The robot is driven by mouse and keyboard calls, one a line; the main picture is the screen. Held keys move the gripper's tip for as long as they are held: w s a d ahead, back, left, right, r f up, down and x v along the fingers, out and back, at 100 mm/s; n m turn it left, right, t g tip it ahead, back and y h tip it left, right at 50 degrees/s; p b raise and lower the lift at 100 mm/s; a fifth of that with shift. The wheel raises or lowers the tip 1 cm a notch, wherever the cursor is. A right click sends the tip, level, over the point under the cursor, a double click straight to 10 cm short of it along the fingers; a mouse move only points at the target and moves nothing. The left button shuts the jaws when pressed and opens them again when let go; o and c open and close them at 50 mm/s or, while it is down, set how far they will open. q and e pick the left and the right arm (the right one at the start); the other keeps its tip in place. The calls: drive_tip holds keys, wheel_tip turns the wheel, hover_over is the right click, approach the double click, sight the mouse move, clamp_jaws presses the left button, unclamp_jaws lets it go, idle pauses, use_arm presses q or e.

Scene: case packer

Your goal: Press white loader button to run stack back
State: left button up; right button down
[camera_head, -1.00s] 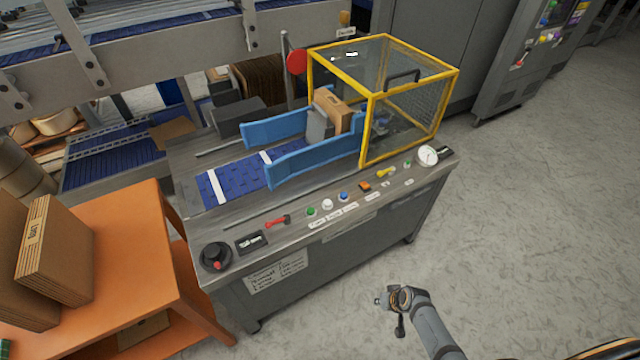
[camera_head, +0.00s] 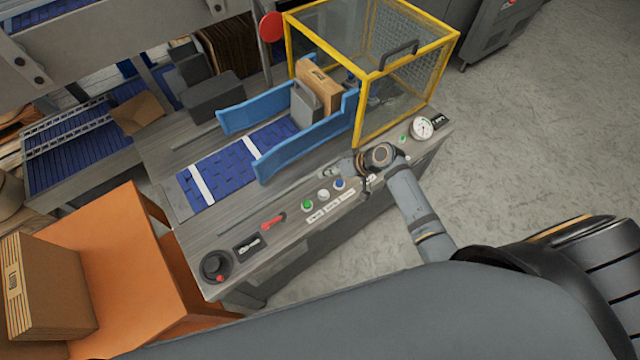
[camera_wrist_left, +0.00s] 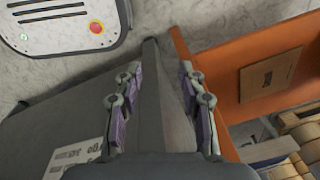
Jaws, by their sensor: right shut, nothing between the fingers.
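The white loader button (camera_head: 323,195) sits on the machine's front panel, between a green button (camera_head: 308,205) and a blue button (camera_head: 339,184). My right gripper (camera_head: 330,171) is shut and empty above the panel, just behind and slightly right of the white button, apart from it as far as I can see. The brown carton stack (camera_head: 320,87) stands upright against a grey plate (camera_head: 303,106) between the blue rails (camera_head: 305,148), by the yellow-framed guard. My left gripper (camera_wrist_left: 160,105) is open and empty in the left wrist view; it is not visible in the head view.
A red handle (camera_head: 272,221) and a black knob (camera_head: 215,265) lie along the panel's left. The yellow guard (camera_head: 359,110) rises behind my right gripper. An orange table (camera_head: 110,260) with a carton stands at left. Floor at right is clear.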

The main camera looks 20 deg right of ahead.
sight(326, 193)
wheel_tip(326, 193, down, 8)
drive_tip(key=b, duration=0.7)
drive_tip(key=shift+s+f+b, duration=0.1)
drive_tip(key=shift+b, duration=0.2)
drive_tip(key=shift+f, duration=0.35)
use_arm(q)
wheel_tip(326, 193, down, 8)
drive_tip(key=shift+s, duration=0.35)
drive_tip(key=shift+f+b, duration=0.1)
drive_tip(key=shift+b, duration=0.2)
use_arm(e)
drive_tip(key=shift+f, duration=0.1)
use_arm(q)
drive_tip(key=shift+f, duration=0.15)
use_arm(e)
drive_tip(key=shift+f, duration=0.25)
